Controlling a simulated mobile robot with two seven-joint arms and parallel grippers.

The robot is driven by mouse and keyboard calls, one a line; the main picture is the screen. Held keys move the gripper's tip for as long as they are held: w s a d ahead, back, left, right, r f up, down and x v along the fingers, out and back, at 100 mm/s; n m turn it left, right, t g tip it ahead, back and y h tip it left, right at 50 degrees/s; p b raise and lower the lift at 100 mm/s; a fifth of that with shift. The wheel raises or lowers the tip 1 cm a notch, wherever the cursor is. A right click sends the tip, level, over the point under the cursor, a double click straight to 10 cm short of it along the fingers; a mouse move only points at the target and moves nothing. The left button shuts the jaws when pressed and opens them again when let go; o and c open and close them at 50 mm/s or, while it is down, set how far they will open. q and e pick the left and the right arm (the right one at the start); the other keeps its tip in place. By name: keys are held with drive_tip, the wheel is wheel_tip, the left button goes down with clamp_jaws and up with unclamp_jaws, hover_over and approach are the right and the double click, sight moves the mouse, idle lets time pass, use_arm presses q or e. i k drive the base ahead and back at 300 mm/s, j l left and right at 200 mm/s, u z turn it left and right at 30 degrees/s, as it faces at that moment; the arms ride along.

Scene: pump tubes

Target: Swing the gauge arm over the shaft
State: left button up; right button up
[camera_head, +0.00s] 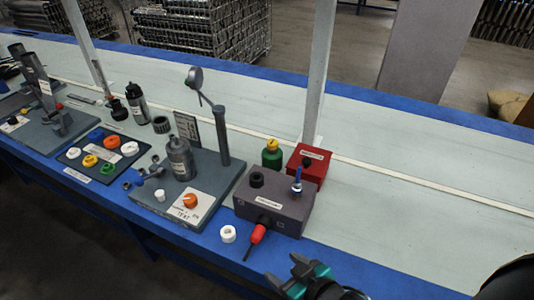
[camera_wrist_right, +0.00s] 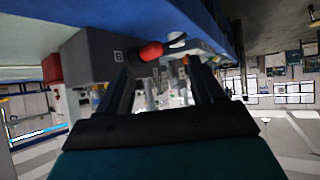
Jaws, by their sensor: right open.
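The gauge arm (camera_head: 205,98) is a thin grey rod with a round gauge head (camera_head: 194,77) at its far end. It reaches up and to the left from the top of a grey post (camera_head: 222,138) on a grey test stand (camera_head: 222,170). A grey metal cylinder (camera_head: 180,160) stands upright on the stand, left of the post; I cannot tell which part is the shaft. My right gripper (camera_head: 292,274) is open at the table's front edge, well away from the gauge arm. Its fingers (camera_wrist_right: 165,85) show empty in the wrist view. My left gripper is out of view.
A dark grey box (camera_head: 272,208) with a red-handled part (camera_head: 258,233) stands between my right gripper and the stand. A red box (camera_head: 310,165) and green bottle (camera_head: 271,155) are behind it. The table's right side is clear.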

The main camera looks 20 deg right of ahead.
sight(195, 79)
drive_tip(key=i+j+z, duration=0.1)
drive_tip(key=z, duration=0.25)
drive_tip(key=j+z, duration=0.2)
drive_tip(key=z, duration=0.2)
drive_tip(key=j+z, duration=0.15)
drive_tip(key=z, duration=0.2)
drive_tip(key=j+z, duration=0.4)
drive_tip(key=j, duration=0.5)
drive_tip(key=j+z, duration=0.15)
drive_tip(key=j, duration=1.55)
